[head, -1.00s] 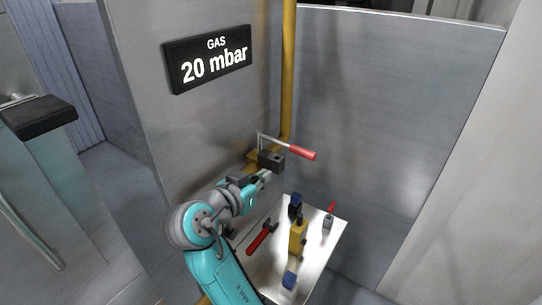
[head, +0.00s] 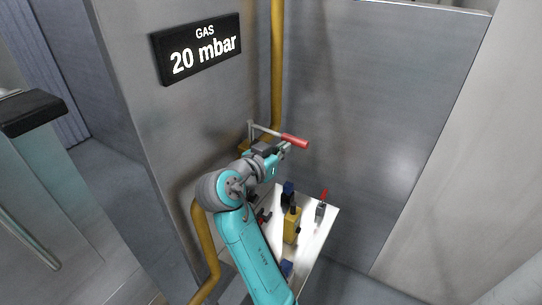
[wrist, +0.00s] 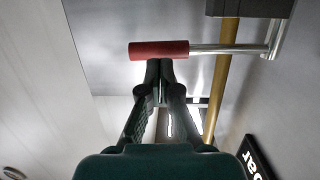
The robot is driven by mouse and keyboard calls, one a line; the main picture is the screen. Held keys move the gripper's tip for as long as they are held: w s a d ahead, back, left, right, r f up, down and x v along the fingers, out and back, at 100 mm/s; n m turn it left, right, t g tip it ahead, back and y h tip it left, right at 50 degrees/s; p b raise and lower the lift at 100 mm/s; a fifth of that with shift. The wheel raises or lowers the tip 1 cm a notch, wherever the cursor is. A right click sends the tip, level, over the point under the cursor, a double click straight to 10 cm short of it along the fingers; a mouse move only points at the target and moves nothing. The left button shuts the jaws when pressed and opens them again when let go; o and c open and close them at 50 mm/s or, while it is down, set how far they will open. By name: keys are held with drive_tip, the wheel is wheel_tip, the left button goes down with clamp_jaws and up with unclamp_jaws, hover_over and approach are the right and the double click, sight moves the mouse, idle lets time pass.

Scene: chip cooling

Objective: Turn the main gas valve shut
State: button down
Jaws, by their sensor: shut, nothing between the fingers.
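The gas valve lever has a red grip (head: 295,141) on a metal rod, reaching out sideways from the yellow pipe (head: 277,70). In the wrist view the red grip (wrist: 158,50) lies across the picture, with its rod running right to a crank. The valve body is largely hidden behind my arm.
A black sign (head: 197,49) on the steel wall reads "GAS 20 mbar". Below the lever is a pale shelf (head: 318,232) with a yellow device (head: 292,225), a red-handled item (head: 321,205) and blue-topped pieces. Open space lies right of the lever, before the steel panel.

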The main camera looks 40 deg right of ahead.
sight(293, 141)
drive_tip(key=shift+x, duration=1.3)
drive_tip(key=shift+x, duration=0.9)
drive_tip(key=shift+s+d+r, duration=0.1)
drive_tip(key=shift+r, duration=0.05)
